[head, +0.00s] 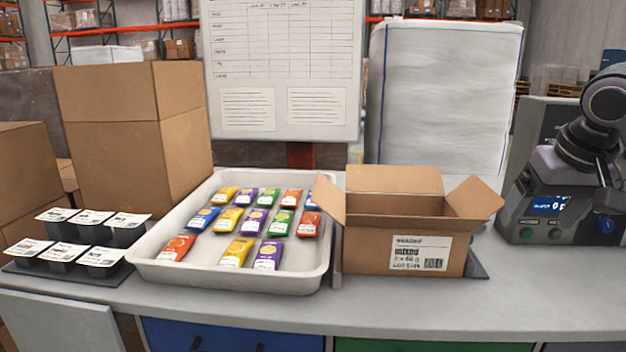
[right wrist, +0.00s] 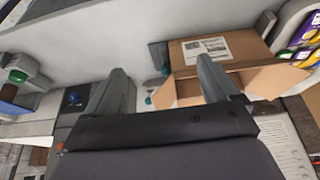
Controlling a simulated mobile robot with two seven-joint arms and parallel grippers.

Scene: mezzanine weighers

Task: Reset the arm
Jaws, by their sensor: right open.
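My right gripper (right wrist: 163,78) is open in the right wrist view, its two grey fingers spread apart with nothing between them. My left gripper is in neither view.
A pale tray (head: 143,262) with several coloured packets sits left of the box on the grey counter (head: 420,312). Several black tubs with white labels (head: 60,252) and large cartons (head: 130,130) are farther left. A whiteboard (head: 283,70) and a wrapped stack (head: 445,95) stand behind.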

